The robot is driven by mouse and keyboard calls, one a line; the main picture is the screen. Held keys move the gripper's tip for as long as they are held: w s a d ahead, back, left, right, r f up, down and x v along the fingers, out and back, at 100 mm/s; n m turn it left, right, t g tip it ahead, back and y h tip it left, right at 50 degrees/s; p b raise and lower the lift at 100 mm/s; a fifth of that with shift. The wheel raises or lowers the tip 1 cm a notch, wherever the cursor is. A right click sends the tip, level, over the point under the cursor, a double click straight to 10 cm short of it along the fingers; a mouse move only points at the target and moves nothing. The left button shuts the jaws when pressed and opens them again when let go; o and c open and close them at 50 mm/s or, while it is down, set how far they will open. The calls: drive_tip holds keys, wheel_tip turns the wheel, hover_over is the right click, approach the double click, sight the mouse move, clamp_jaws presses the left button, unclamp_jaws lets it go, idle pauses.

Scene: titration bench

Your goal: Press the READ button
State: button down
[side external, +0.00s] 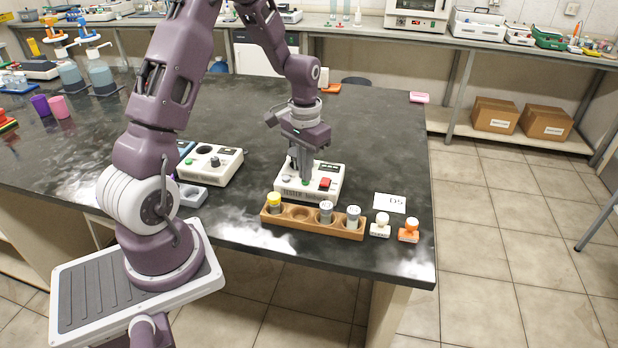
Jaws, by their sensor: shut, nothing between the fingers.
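A white box marked TESTER (335,192) stands on the dark bench. It has a raised red button (325,183) at right, a small dark display behind that, and a green button (305,182) near its front middle. No READ lettering is legible, so I cannot tell which button is READ. My gripper (304,178) points down, shut and empty, with its fingertips at or just above the green button. I cannot tell whether they touch it. The fingers hide part of the box's top.
A wooden rack (312,217) with several capped vials stands right in front of the tester. A white stamp (381,225), an orange stamp (409,230) and a card (390,203) lie to the right. Another white instrument (212,163) stands left. The bench behind the tester is mostly clear.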

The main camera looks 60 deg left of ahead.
drive_tip(key=shift+f, duration=0.35)
wheel_tip(320, 180, up, 8)
drive_tip(key=shift+f, duration=0.2)
idle(0.6)
drive_tip(key=s+d+r+m+t, duration=0.25)
drive_tip(key=s+d+r, duration=0.55)
drive_tip(key=d+r, duration=0.4)
drive_tip(key=s+d+r+t, duration=0.1)
drive_tip(key=s+d+t, duration=0.2)
drive_tip(key=s+d, duration=0.3)
drive_tip(key=s, duration=0.5)
drive_tip(key=shift+s+r, duration=0.15)
drive_tip(key=shift+r, duration=0.25)
